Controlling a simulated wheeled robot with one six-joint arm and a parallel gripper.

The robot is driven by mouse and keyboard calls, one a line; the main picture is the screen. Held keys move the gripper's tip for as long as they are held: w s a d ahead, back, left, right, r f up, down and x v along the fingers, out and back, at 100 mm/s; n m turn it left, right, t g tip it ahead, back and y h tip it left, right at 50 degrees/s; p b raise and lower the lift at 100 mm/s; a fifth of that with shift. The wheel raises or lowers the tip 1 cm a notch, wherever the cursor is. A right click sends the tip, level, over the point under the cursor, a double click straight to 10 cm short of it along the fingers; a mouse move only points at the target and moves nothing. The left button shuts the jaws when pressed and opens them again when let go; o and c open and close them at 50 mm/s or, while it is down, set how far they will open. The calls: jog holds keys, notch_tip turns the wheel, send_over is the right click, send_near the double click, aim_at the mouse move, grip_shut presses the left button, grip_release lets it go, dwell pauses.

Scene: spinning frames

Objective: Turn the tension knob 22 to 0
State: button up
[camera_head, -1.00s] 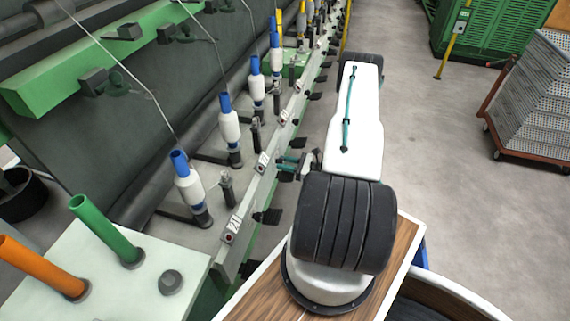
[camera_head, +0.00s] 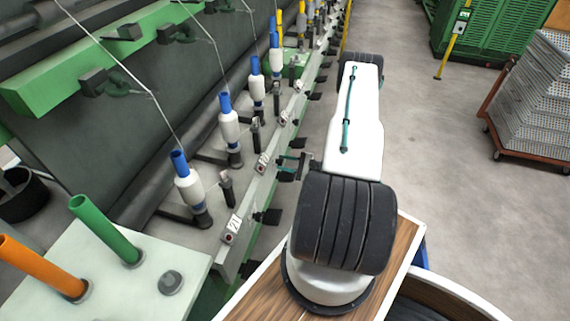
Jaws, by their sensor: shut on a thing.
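The plate marked 22 (camera_head: 262,163) is on the pale rail of the spinning frame, left of my gripper. My white arm covers the area to the right.
A plate marked 21 (camera_head: 233,227) and a black paddle (camera_head: 268,216) are nearer on the rail. White bobbins with blue tops (camera_head: 189,181) stand left of the rail. A metal cart (camera_head: 535,95) stands right. The grey aisle floor (camera_head: 440,170) is clear.

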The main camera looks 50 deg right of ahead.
jog(key=shift+n, duration=0.6)
jog(key=o, duration=1)
jog(key=shift+c, duration=0.2)
jog(key=shift+s, duration=0.1)
jog(key=v, duration=0.7)
jog(key=shift+s+d, duration=0.15)
jog(key=shift+s, duration=0.15)
